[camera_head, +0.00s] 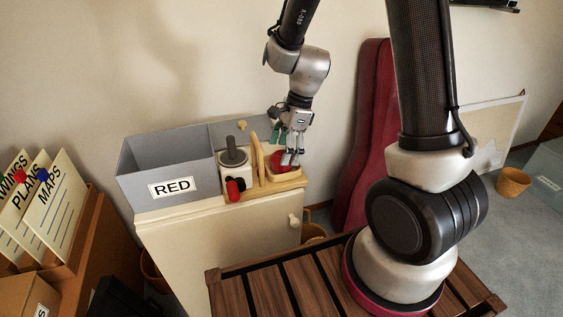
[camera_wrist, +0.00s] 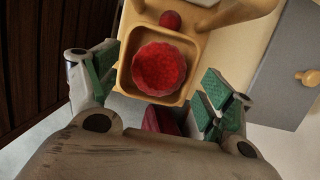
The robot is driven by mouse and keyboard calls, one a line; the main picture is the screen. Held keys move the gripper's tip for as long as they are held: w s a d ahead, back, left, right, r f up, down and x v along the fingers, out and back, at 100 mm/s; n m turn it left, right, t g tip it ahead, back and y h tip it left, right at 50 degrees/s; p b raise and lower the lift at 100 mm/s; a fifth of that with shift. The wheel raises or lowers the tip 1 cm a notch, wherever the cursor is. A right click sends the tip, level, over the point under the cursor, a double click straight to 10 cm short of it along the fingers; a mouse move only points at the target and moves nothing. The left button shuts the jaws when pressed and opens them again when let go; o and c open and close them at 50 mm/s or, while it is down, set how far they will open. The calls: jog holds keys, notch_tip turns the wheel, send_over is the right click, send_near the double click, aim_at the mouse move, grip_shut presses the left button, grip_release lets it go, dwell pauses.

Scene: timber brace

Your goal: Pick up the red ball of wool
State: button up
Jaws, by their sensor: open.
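The red ball of wool (camera_wrist: 160,68), round with a scalloped, textured edge, sits in a square wooden compartment in the wrist view. In the head view its red top (camera_head: 279,160) shows partly behind my fingers, at the right end of the wooden holder. My gripper (camera_head: 291,158) is open and empty, pointing down over that compartment. In the wrist view its green-padded fingers (camera_wrist: 157,84) stand wide apart on the left and right of the compartment. I cannot tell the exact height left between fingertips and ball.
A white block with a dark grey knob (camera_head: 233,157), an upright wooden piece (camera_head: 257,157) and a small red object (camera_head: 233,190) are close beside. A dark red case (camera_head: 365,130) stands right.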

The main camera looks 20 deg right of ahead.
jog(key=shift+x, duration=0.85)
jog(key=c, duration=1.1)
